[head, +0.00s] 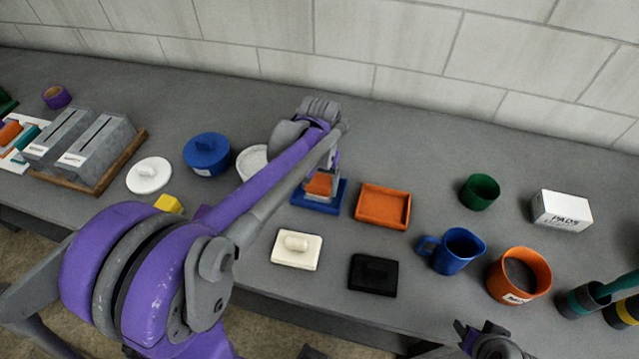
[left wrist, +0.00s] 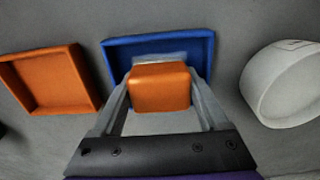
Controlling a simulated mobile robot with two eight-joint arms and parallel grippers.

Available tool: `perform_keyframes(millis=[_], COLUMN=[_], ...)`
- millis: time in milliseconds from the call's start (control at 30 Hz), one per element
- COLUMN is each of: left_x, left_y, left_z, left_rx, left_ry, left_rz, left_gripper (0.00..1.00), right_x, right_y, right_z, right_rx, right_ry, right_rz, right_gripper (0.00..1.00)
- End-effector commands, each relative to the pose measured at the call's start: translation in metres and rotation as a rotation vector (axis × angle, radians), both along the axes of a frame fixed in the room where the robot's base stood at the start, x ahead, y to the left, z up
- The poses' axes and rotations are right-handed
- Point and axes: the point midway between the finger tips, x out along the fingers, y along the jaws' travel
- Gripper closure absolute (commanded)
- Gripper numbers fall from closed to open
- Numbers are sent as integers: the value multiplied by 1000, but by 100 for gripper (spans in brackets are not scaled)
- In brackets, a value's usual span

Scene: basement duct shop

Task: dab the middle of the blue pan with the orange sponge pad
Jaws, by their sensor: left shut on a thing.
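My left gripper (head: 321,188) is shut on the orange sponge pad (head: 319,182), a small orange block with a pale layer at its lower end. In the left wrist view the orange block (left wrist: 160,86) sits between both fingers. The blue pan (head: 300,200) is a shallow square tray directly below the pad. In the left wrist view the pan (left wrist: 195,46) lies behind the pad, which overlaps its middle and near side. I cannot tell whether the pad touches the pan floor. My right gripper (head: 470,335) is partly in view at the bottom edge; its opening is unclear.
An orange pan (head: 383,206) stands just right of the blue one. A white round dish (head: 252,162) is left of the gripper. A blue mug (head: 455,252) stands further right.

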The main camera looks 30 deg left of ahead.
Motion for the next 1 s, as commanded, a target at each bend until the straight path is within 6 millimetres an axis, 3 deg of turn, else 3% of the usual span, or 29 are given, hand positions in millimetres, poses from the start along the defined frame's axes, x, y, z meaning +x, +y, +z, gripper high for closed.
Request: perform_keyframes(millis=[700,1000], left_x=[-4,-2], left_y=[16,7], left_z=[0,0], left_rx=[0,0], left_ry=[0,0], left_rz=[1,-3], left_gripper=[68,68], right_x=[0,0], right_y=[0,0], right_z=[-1,-1], right_rx=[0,0], right_ry=[0,1], right_rz=[0,0], right_gripper=[50,50])
